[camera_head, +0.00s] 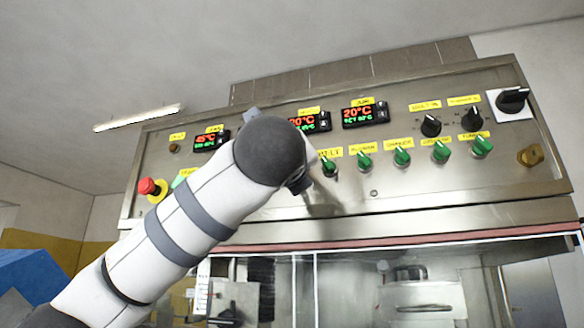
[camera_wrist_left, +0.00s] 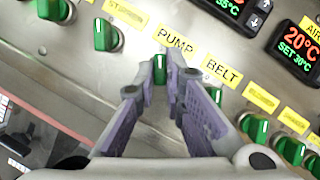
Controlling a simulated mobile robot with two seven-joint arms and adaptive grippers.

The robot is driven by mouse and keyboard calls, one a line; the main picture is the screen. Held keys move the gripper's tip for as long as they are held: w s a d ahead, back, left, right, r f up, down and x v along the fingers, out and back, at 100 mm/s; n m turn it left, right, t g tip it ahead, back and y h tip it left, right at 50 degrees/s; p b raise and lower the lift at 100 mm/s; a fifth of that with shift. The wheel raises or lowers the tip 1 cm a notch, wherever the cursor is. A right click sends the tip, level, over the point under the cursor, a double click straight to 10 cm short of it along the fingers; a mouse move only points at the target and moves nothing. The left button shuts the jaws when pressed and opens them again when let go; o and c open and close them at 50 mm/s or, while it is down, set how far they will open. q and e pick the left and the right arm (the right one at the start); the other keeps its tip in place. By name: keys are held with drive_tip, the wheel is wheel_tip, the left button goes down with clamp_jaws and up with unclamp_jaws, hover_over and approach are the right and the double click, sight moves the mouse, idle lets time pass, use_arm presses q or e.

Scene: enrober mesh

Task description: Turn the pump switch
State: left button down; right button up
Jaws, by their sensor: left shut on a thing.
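The pump switch (camera_wrist_left: 160,72) is a green knob under the yellow PUMP label (camera_wrist_left: 176,41) in the left wrist view. The fingertips of my left gripper (camera_wrist_left: 161,66) are on both sides of it, shut on it. The knob's ridge lies along the fingers. In the head view my left arm reaches up from the lower left to the panel (camera_head: 384,205). Its dark wrist hides the pump switch and most of the gripper there. My right gripper is in neither view.
The green belt switch (camera_wrist_left: 213,96) sits close right of the fingers. More green knobs (camera_head: 402,157) line the row. A red emergency button (camera_head: 147,186) is at the panel's left, and black knobs (camera_head: 431,126) at upper right. Temperature displays (camera_head: 365,113) sit above.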

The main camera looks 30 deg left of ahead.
use_arm(q)
drive_tip(key=c, duration=1.7)
unclamp_jaws()
drive_tip(key=v, duration=1.2)
